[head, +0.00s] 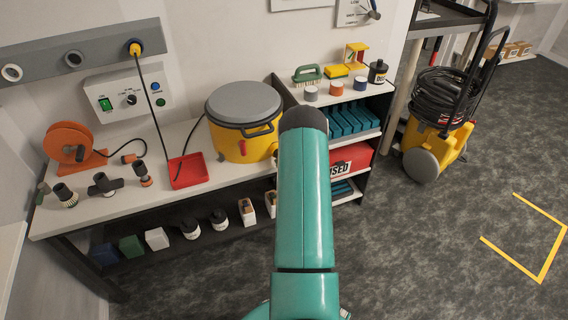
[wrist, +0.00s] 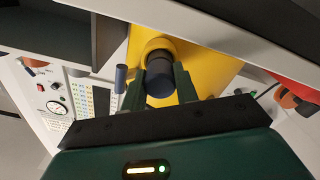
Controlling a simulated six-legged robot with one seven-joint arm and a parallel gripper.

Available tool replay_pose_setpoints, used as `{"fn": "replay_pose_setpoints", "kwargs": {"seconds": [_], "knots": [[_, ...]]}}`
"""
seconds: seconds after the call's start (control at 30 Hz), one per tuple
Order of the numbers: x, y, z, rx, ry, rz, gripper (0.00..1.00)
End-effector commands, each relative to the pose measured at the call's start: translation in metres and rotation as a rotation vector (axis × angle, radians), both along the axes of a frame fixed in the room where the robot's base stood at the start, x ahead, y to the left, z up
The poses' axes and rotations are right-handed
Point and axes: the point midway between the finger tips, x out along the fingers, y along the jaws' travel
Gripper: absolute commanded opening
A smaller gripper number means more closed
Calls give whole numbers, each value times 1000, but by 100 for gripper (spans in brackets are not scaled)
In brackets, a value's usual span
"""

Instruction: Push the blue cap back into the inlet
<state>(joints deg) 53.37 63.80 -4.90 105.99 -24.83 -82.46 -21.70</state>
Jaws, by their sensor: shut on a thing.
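In the wrist view the blue cap (wrist: 160,86) is a short dark blue cylinder between the two green fingers of my gripper (wrist: 159,78), which is shut on it. Just behind the cap is a dark round inlet (wrist: 155,45) on a yellow surface (wrist: 188,54). The cap lines up roughly with the inlet and overlaps it in the picture. I cannot tell how far it sits in, or whether it touches. In the head view my own teal arm hides the gripper, the cap and the inlet.
In the wrist view a small blue-grey cylinder (wrist: 121,76) stands just left of my fingers, and a white panel with a gauge (wrist: 55,108) is further left. In the head view a yellow drum with a grey lid (head: 243,104) stands on the bench (head: 128,203).

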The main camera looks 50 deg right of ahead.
Motion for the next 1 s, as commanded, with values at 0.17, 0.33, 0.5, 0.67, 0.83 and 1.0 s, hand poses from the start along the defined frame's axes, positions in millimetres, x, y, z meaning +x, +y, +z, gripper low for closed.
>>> {"fn": "replay_pose_setpoints", "kwargs": {"seconds": [0.17,0.33,0.5,0.67,0.83,1.0], "knots": [[4,-2,0,0,0,0,0],[7,-4,0,-1,-1,0,0],[10,-6,0,0,-1,1,0],[13,-8,0,0,0,0,0],[15,-9,0,0,0,0,43],[15,-9,0,0,0,0,55]]}}
